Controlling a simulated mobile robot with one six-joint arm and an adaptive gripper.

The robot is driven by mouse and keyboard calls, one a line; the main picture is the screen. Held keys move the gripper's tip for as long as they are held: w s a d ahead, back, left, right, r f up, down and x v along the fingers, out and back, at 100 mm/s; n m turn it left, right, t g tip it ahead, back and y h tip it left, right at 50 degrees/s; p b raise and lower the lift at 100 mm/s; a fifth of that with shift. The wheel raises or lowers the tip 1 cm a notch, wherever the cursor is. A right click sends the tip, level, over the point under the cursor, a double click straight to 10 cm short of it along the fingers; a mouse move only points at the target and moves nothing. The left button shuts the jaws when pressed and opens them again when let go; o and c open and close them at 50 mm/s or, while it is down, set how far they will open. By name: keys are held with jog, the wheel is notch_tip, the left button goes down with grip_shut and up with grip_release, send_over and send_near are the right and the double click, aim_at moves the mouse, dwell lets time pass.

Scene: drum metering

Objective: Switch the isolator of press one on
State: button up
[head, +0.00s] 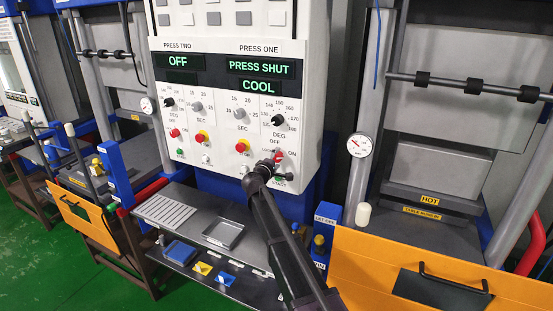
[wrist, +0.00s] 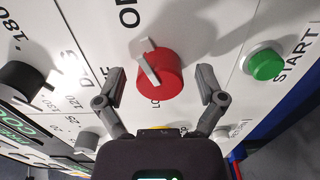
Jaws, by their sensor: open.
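The control panel (head: 222,100) has press two on its left and press one on its right. Press one's isolator is a red knob (wrist: 158,80) with a pale pointer bar; it also shows in the head view (head: 279,157), partly covered by my gripper (head: 270,170). In the wrist view the pointer is turned up-left, toward cut-off lettering that appears to be ON. The LOCK lettering is partly hidden below the knob. My gripper (wrist: 162,87) is open, one finger on each side of the knob, apart from it and holding nothing.
The green START button (wrist: 265,62) is close beside the knob. A black dial (wrist: 20,82) lies left. Press one's display (head: 261,77) reads PRESS SHUT and COOL; press two's reads OFF. Below is a shelf with a metal tray (head: 223,234). An orange guard (head: 370,262) stands right.

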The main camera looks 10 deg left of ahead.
jog(key=v, duration=1.1)
jog(key=shift+s, duration=0.25)
jog(key=shift+s+a, duration=0.1)
